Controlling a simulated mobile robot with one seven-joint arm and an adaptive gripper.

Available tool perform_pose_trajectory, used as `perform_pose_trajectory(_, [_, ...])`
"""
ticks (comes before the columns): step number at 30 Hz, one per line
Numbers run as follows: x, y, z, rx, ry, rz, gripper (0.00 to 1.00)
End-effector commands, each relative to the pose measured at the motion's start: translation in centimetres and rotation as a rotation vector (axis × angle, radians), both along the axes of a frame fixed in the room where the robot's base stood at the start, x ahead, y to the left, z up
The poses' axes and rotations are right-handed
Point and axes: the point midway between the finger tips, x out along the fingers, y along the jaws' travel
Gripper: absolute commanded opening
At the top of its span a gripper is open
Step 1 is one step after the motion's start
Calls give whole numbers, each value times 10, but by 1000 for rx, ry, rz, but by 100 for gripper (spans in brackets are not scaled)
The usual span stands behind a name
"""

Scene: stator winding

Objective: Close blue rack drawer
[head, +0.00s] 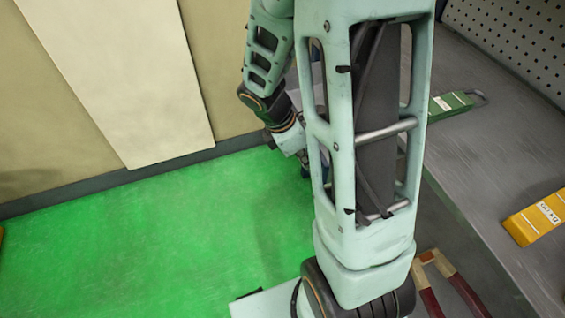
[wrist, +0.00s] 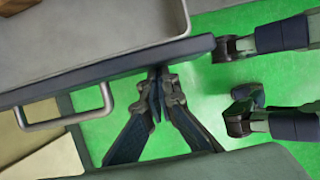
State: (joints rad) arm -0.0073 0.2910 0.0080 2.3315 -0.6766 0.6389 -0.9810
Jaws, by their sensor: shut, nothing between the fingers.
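In the wrist view, what looks like the blue rack drawer shows as a dark blue front edge (wrist: 100,75) running across the upper left, with a pale metal bar handle (wrist: 68,120) on its outer side. Behind the edge is a grey tray-like inside (wrist: 110,35). My gripper (wrist: 157,88) is shut and empty. Its fingertips are close to the outer side of the blue edge, to the right of the handle; I cannot tell if they touch it. In the head view my arm covers the middle and the drawer cannot be made out.
A grey bench (head: 475,150) fills the right of the head view, with a yellow object (head: 536,216) and a green object (head: 450,105) on it. A red-handled tool (head: 432,295) shows at the bottom. The green floor (head: 140,240) is open at left, below a beige wall (head: 50,120).

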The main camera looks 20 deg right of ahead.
Motion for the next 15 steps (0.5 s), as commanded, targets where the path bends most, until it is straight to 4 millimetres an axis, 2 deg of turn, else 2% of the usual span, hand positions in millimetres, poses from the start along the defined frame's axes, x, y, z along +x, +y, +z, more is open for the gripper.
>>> perform_pose_trajectory(1, [-1,-17,3,-1,2,-8,0])
perform_pose_trajectory(3, [-2,-37,3,-1,3,-9,0])
perform_pose_trajectory(15, [-2,-141,4,0,2,-5,0])
